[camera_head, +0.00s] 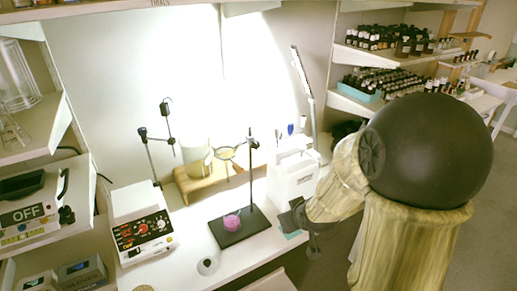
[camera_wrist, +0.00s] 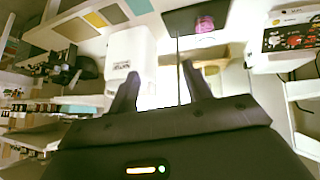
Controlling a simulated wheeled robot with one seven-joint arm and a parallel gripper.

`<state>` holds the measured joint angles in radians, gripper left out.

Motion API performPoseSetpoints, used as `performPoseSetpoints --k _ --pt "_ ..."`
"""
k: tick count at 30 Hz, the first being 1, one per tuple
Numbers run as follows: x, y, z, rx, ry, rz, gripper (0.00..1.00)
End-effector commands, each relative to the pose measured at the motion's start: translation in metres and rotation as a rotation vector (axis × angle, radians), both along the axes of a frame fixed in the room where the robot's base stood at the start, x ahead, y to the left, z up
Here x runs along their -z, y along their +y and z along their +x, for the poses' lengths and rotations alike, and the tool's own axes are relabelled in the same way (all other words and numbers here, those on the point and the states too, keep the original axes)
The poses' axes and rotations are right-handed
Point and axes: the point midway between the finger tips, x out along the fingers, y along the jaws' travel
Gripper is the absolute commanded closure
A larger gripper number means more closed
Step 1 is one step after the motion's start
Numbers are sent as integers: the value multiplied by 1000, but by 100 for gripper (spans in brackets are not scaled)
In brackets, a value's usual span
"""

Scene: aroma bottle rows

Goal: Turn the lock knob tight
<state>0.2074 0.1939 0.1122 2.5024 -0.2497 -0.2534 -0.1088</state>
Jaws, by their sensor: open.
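A lab stand has a dark flat base (camera_head: 232,238) and a thin upright rod (camera_head: 252,180) on the white bench. A ring clamp (camera_head: 228,153) sits high on the rod, with its joint at the rod (camera_head: 253,144). The lock knob is too small to make out in either view. My gripper (camera_wrist: 160,88) is open and empty in the wrist view. The rod (camera_wrist: 179,70) shows beyond and between its fingers, nearer the right one, with no contact visible. In the head view my gripper (camera_head: 291,217) is right of the stand, its fingertips unclear.
A purple object (camera_head: 231,222) sits on the stand base. A white labelled box (camera_head: 292,182) stands just right of the rod, close to my arm. A white device with knobs (camera_head: 142,232) is at left. A small white round item (camera_head: 208,266) lies near the front edge.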

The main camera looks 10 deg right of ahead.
Motion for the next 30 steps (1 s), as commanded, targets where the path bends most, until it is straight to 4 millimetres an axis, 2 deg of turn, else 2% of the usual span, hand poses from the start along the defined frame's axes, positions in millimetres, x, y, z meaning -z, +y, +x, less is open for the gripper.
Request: performPoseSetpoints --k 3,6,12,19,30 --pt "-2 -3 34 -88 -162 -4 51" --pt "-9 -2 58 -162 -305 2 51" --pt "-32 -2 88 -282 -607 47 51" --pt "-58 -3 95 -347 -848 101 51" --pt "-62 -3 95 -354 -876 107 51"
